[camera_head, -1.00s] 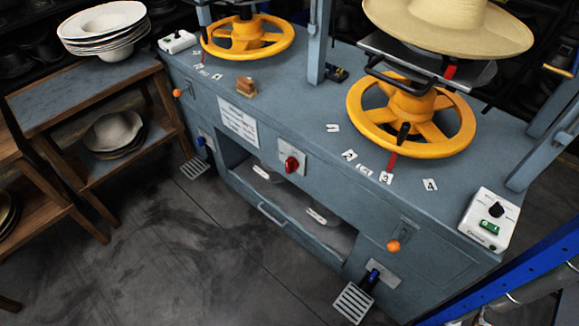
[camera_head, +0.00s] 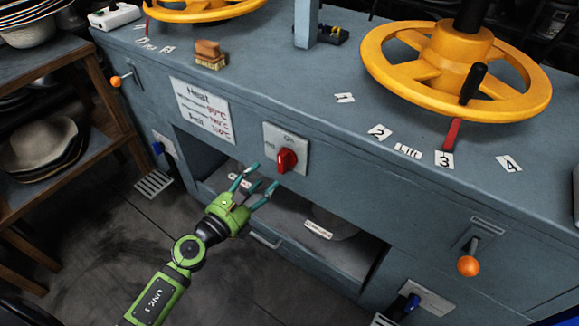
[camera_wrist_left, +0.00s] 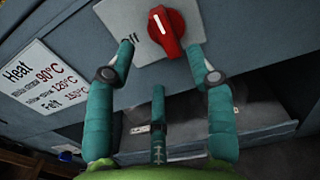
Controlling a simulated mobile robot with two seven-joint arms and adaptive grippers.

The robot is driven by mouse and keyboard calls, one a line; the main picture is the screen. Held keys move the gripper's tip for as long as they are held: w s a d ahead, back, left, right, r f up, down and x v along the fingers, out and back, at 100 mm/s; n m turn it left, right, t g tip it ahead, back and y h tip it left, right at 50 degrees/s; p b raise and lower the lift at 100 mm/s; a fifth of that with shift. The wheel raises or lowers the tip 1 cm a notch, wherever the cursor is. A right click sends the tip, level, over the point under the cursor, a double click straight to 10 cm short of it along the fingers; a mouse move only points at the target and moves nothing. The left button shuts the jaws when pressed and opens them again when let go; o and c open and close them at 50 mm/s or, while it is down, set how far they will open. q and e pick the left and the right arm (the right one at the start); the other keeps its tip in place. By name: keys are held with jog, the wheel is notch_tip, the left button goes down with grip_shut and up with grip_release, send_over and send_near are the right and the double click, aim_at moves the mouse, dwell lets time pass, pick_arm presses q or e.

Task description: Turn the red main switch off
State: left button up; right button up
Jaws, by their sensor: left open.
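The red main switch (camera_head: 287,160) is a rotary knob on a pale plate (camera_head: 297,142) on the front of the grey press bench. In the head view the plate reads "On" at its top and has a label at its left. My left gripper (camera_head: 258,184), green with teal fingers, is open and empty, just below and left of the knob, apart from it. In the left wrist view the knob (camera_wrist_left: 166,32) is ahead, beyond the spread fingertips (camera_wrist_left: 152,62), its white mark tilted up and left. "Off" shows left of it. My right gripper is out of view.
A heat notice (camera_head: 203,110) is left of the switch. An open shelf with a drawer (camera_head: 320,250) lies below. Orange-knobbed levers (camera_head: 468,266) stick out of the front. A yellow handwheel (camera_head: 455,75) stands on the bench top.

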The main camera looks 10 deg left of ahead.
aim_at(278, 162)
pick_arm(q)
jog(key=shift+r+p+x, duration=0.15)
jog(key=shift+p+x, duration=0.1)
jog(key=shift+x, duration=1.55)
jog(key=shift+r+p+x, duration=0.15)
jog(key=shift+p+x, duration=0.05)
jog(key=shift+x, duration=1.55)
jog(key=shift+s+d, duration=0.1)
jog(key=shift+d, duration=0.05)
grip_shut()
